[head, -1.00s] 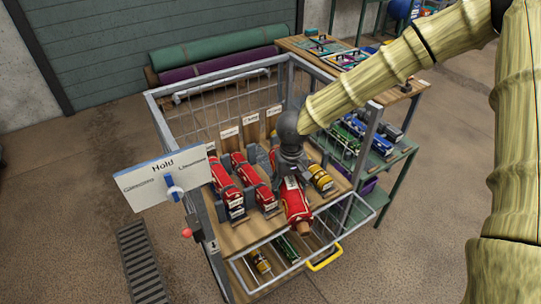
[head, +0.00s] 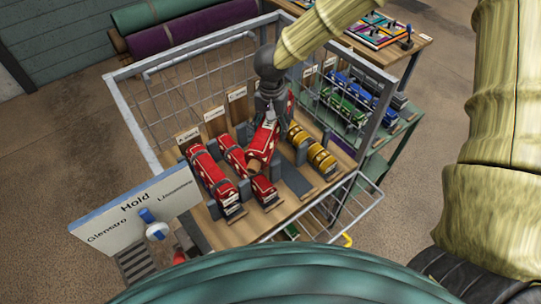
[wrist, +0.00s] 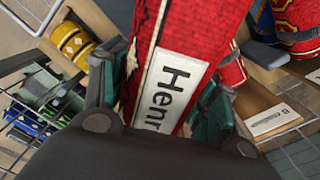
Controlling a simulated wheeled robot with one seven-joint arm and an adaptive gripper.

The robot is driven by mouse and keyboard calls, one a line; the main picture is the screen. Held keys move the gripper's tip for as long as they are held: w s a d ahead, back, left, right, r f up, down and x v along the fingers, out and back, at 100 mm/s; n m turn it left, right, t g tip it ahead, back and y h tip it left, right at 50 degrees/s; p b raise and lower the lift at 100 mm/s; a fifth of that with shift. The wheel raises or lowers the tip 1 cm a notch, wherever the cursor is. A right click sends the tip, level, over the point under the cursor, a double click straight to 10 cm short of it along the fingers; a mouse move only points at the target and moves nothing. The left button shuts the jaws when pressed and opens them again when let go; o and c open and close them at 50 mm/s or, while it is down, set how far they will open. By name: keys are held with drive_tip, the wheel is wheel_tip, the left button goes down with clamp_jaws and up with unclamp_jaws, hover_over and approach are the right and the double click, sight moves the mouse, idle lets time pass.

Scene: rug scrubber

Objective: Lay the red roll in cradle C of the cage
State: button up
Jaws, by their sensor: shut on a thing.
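My gripper (head: 270,108) is shut on a red roll (head: 263,138) and holds it over the cage (head: 135,128), between the other red rolls and a yellow roll. The held roll is tilted; its white label, partly reading "Henr", shows in the wrist view (wrist: 178,88). Two red rolls (head: 212,180) (head: 236,158) lie in the left cradles. The third name card (head: 238,93) from the left seems to mark cradle C. That cradle is largely hidden behind my gripper and the held roll. I cannot tell whether the roll touches it.
The yellow roll (head: 321,158) lies just right of the held roll. Grey uprights stand between the cradles. A "Hold" board (head: 138,215) with a blue knob stands at the cage's front left. Green and blue rolls (head: 345,103) lie on a rack at the right.

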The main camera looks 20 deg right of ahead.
drive_tip(key=m, duration=0.3)
drive_tip(key=w+m+b, duration=0.1)
drive_tip(key=m, duration=0.2)
drive_tip(key=shift+d+r+m, duration=0.15)
drive_tip(key=shift+m, duration=0.15)
drive_tip(key=m, duration=0.2)
drive_tip(key=m+b, duration=0.1)
drive_tip(key=m, duration=0.1)
drive_tip(key=w+m+b, duration=0.1)
drive_tip(key=m, duration=0.1)
drive_tip(key=shift+d+r, duration=0.2)
drive_tip(key=m, duration=0.2)
drive_tip(key=m+b, duration=0.1)
drive_tip(key=m, duration=0.1)
drive_tip(key=w+m, duration=0.1)
drive_tip(key=m, duration=0.1)
drive_tip(key=shift+d+r+m, duration=0.1)
drive_tip(key=shift+r+m, duration=0.25)
drive_tip(key=shift+m, duration=0.05)
drive_tip(key=m, duration=0.2)
drive_tip(key=m+b, duration=0.1)
drive_tip(key=m, duration=0.2)
drive_tip(key=shift+w+d+r+m, duration=0.15)
drive_tip(key=shift+w+r+m, duration=0.15)
wheel_tip(320, 180, down, 18)
drive_tip(key=shift+r+p, duration=0.1)
drive_tip(key=shift+p, duration=0.8)
drive_tip(key=o, duration=1.4)
drive_tip(key=shift+o, duration=0.2)
